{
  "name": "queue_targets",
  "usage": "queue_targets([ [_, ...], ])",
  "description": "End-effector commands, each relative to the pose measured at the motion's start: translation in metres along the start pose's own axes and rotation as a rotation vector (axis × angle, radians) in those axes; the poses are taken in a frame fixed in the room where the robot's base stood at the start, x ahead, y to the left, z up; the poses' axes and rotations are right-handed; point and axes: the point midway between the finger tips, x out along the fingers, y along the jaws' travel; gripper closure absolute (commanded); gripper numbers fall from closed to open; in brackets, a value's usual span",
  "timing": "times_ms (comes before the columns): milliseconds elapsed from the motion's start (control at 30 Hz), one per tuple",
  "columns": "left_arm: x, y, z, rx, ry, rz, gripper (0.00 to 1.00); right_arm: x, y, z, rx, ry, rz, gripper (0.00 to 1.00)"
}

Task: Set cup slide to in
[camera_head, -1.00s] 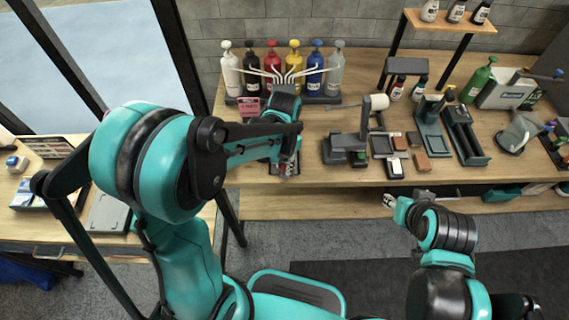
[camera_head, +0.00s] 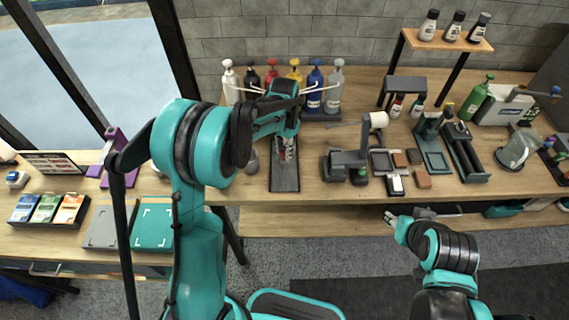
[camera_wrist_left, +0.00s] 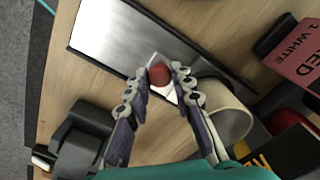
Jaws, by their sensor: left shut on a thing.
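My left gripper (camera_head: 287,152) reaches over the back table in the head view. In the left wrist view its two fingers (camera_wrist_left: 160,82) are shut on a small red knob (camera_wrist_left: 159,74), at the edge of a flat metal plate in a dark frame (camera_wrist_left: 120,38). A dark, narrow tray (camera_head: 285,180) shows below this gripper in the head view and runs toward the table's front edge. A beige cup (camera_wrist_left: 226,112) stands just right of the fingers in the left wrist view, partly hidden by them. My right gripper (camera_head: 391,219) is low in front of the table; its fingers are too small to judge.
Several coloured pump bottles (camera_head: 315,90) stand behind the left gripper. A red card (camera_wrist_left: 297,62) is close by in the left wrist view. A grey stand (camera_head: 345,162) and small blocks (camera_head: 398,158) lie to the right on the wooden table (camera_head: 330,215).

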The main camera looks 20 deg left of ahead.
Motion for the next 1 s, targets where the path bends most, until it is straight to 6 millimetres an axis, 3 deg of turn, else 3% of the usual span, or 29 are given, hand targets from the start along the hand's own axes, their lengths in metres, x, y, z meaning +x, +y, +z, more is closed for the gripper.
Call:
queue_targets([
  [300, 0.000, -0.025, -0.025, 0.000, 0.000, 0.000, 1.00, -0.002, 0.000, -0.001, 0.000, 0.000, 0.000, 0.60],
  [733, -0.001, -0.030, -0.029, -0.001, 0.004, -0.004, 1.00, -0.002, 0.000, -0.002, 0.000, 0.000, 0.000, 0.60],
  [767, -0.001, -0.030, -0.029, -0.001, 0.004, -0.004, 0.74, -0.002, 0.000, -0.002, 0.000, 0.000, 0.000, 0.60],
  [833, -0.001, -0.030, -0.029, -0.001, 0.004, -0.004, 0.56, -0.002, 0.000, -0.002, 0.000, 0.000, 0.000, 0.60],
  [1000, 0.000, -0.029, -0.029, -0.001, 0.002, -0.002, 0.56, -0.002, 0.000, -0.002, 0.000, 0.000, 0.000, 0.60],
])
